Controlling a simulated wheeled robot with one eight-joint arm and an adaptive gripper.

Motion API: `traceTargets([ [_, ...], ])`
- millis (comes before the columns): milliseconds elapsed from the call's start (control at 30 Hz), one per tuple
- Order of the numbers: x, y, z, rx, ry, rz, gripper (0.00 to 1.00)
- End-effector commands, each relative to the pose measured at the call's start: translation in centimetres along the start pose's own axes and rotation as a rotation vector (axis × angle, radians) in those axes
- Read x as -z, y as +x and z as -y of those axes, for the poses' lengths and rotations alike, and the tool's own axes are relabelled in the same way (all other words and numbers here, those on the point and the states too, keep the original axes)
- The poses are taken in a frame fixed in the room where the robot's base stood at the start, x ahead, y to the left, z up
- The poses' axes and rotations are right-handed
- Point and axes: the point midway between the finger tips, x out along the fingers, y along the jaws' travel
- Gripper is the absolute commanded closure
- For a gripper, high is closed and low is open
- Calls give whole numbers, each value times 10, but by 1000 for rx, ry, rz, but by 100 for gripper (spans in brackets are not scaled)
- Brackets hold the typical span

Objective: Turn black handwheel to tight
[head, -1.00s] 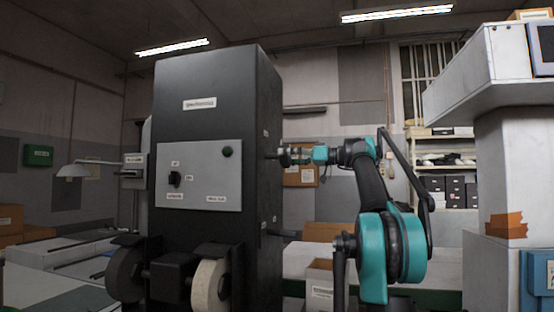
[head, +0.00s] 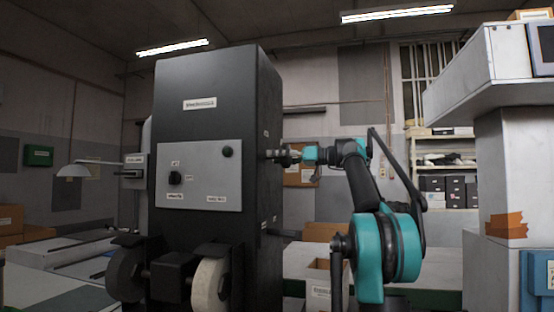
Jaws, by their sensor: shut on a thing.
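A tall black machine (head: 205,100) stands left of centre with a grey panel on its front. The black handwheel (head: 271,154) is on the machine's right side, seen edge-on and mostly hidden by my gripper. My gripper (head: 280,155) reaches in from the right and is shut on the handwheel. The fingers are small in the view, and the wheel's turn angle cannot be read.
The grey panel (head: 200,174) carries a black knob and labels. Wheels (head: 209,284) sit low at the machine's front. A grey column (head: 505,160) with an overhanging top stands at the right. A box (head: 318,285) stands behind my arm.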

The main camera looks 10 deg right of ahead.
Motion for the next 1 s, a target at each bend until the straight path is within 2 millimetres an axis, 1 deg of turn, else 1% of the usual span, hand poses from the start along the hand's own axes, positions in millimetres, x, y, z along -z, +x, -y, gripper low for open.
traceTargets([
  [267, 0, 0, 0, 0, 19, 0, 59],
  [467, 0, 0, 0, 0, 100, 0, 60],
  [667, 0, 0, 1, 0, 252, 0, 60],
  [1000, 1, 0, 2, -1, 575, 0, 61],
])
